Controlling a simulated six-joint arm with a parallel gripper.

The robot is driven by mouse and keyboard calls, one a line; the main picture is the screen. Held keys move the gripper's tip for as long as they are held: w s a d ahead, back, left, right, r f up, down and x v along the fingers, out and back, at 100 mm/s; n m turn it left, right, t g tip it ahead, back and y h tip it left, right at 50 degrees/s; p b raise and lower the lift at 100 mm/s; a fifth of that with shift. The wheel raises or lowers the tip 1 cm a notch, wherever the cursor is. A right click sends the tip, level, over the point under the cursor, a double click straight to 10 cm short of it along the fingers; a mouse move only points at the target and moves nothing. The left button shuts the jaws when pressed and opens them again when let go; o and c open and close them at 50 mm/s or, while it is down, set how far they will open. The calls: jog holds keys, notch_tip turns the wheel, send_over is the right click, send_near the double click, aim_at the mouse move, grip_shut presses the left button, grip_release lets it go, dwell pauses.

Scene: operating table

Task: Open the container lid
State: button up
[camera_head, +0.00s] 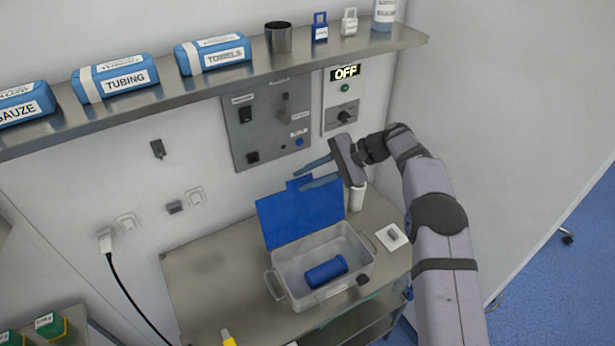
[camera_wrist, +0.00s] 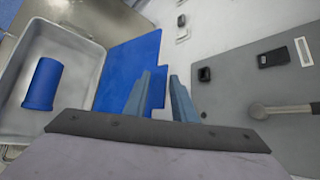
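A grey metal container (camera_head: 290,279) with handles stands on the metal table. Its blue lid (camera_head: 300,215) is raised, standing up along the container's back side; it also shows in the wrist view (camera_wrist: 125,75). A blue cylinder (camera_head: 326,271) lies inside the container and shows in the wrist view (camera_wrist: 43,84). My gripper (camera_head: 308,176) is above the lid's top edge near its tab, with its two blue fingers apart. I cannot tell whether a finger touches the lid.
A wall panel (camera_head: 268,130) with switches and a lever is behind my gripper. A shelf (camera_head: 230,75) with blue packs runs above. A white cup-like object (camera_head: 357,196) and a small white pad (camera_head: 391,237) are right of the container.

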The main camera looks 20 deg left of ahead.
jog(key=b+v, duration=0.3)
jog(key=v, duration=0.4)
dwell(0.5)
jog(key=shift+w+d+r, duration=0.1)
